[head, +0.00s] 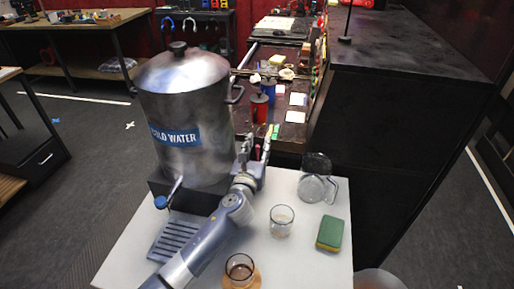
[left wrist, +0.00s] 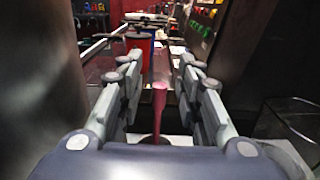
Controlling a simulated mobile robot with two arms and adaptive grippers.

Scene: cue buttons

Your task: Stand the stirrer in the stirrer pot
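My left gripper (head: 256,146) is at the back edge of the white table, to the right of the metal urn. Its fingers are apart. In the left wrist view a slim pink-red stick, which looks like the stirrer (left wrist: 159,108), stands between the open fingers (left wrist: 158,72), with a gap on each side. Its pink end shows faintly between the fingers in the head view. Its lower part is hidden behind the gripper body. I cannot make out the stirrer pot for certain; the gripper hides the spot below. My right gripper is not in view.
The urn marked COLD WATER (head: 190,110) stands at left, above a drip tray (head: 175,240). A glass carafe (head: 315,182), a clear glass (head: 281,221), a green and yellow sponge (head: 330,233) and an amber glass (head: 239,268) are on the white table (head: 310,262).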

